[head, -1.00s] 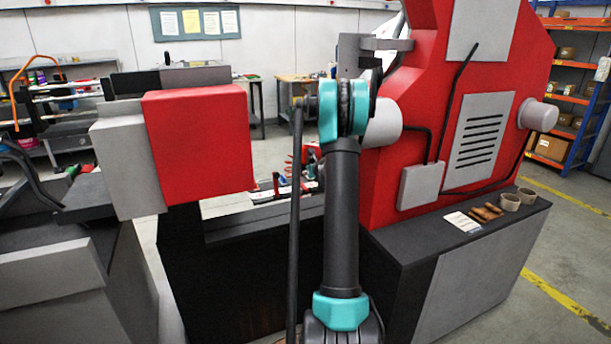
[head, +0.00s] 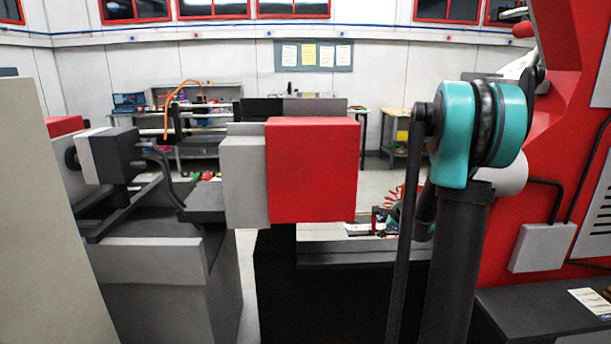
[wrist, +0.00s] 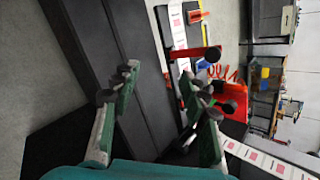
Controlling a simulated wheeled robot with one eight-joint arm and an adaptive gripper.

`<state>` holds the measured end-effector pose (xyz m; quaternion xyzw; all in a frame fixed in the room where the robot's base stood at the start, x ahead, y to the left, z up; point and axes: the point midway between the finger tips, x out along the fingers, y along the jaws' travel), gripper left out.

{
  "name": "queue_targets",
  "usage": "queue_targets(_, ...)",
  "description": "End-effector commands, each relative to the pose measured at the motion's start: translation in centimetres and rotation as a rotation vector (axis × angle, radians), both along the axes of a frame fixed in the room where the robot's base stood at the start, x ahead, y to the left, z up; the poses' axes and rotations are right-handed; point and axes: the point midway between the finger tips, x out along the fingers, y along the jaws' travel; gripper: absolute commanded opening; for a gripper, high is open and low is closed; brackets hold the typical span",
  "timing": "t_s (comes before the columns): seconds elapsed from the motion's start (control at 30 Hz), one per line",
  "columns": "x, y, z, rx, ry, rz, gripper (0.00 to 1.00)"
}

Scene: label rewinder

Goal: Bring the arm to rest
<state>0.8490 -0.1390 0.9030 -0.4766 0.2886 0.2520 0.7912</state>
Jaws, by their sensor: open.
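My gripper (wrist: 164,88) shows in the wrist view with its two green-and-grey fingers spread apart. It is open, and nothing sits between the fingers. Below it in that view are a dark machine bed and a strip of white labels (wrist: 180,40) with red marks. In the head view my teal and black arm stands upright at the right, in front of the red machine (head: 575,170).
A red and grey machine head (head: 312,170) stands left of my arm, over a dark base. A pale panel (head: 35,200) fills the left edge. Papers (head: 592,300) lie on the dark ledge at lower right. Workbenches (head: 205,125) stand at the back wall.

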Motion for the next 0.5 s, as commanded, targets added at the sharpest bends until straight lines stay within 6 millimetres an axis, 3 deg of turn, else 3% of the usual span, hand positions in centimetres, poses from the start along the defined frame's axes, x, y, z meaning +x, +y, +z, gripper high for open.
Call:
queue_targets(0.03,-2.4,1.6,0.1,-0.085,0.013,0.093,0.44)
queue_targets(0.2,-10.2,5.5,-0.5,-0.377,0.057,0.432,0.44)
queue_targets(0.5,-24.6,9.4,-3.4,-0.838,0.115,1.063,0.44)
